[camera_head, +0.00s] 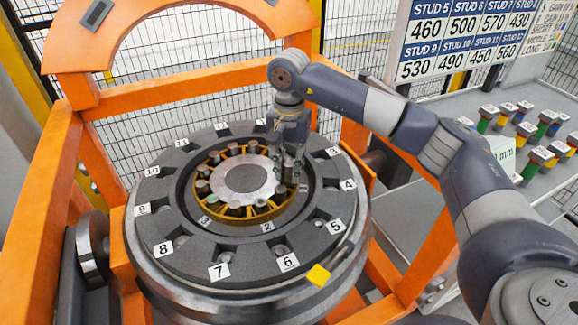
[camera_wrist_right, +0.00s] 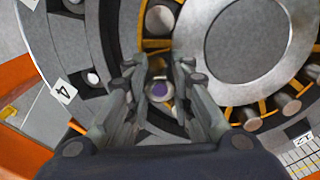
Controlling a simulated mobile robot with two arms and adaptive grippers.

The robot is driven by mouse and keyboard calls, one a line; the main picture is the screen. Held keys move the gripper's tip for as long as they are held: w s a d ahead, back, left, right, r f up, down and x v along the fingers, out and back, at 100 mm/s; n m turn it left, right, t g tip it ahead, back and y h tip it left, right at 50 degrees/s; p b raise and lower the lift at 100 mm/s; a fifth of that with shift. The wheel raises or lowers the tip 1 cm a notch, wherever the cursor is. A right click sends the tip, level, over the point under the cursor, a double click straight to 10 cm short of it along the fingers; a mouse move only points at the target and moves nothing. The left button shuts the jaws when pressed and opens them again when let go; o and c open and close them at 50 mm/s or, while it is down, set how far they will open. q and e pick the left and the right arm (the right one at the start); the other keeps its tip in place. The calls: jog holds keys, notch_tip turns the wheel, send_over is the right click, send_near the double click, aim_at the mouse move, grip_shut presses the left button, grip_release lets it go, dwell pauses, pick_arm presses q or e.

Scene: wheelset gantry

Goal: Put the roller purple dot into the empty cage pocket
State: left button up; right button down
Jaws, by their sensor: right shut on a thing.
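My right gripper (camera_head: 290,172) is over the right side of the golden cage (camera_head: 262,213), inside the dark numbered ring. In the right wrist view its two fingers (camera_wrist_right: 158,72) are on either side of the roller with the purple dot (camera_wrist_right: 160,91), holding it, dot facing the camera. The cage's golden bars also show in the right wrist view (camera_wrist_right: 156,44), just past the fingertips. The roller is over the cage ring; its lower end is hidden, so I cannot tell whether it is in a pocket. My left gripper is not in view.
Several other rollers (camera_head: 203,187) stand in the cage around the silver centre disc (camera_head: 245,178). The numbered ring (camera_head: 190,247) surrounds it. An orange gantry frame (camera_head: 88,160) stands around the wheelset. A grey table (camera_head: 478,165) with coloured studs is at the right.

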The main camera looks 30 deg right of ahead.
aim_at(289, 164)
jog(key=shift+f+b, duration=0.75)
jog(key=shift+f, duration=0.05)
dwell(0.5)
jog(key=c, duration=1.3)
grip_release()
notch_tip(289, 164, up, 12)
jog(key=shift+s+f, duration=0.1)
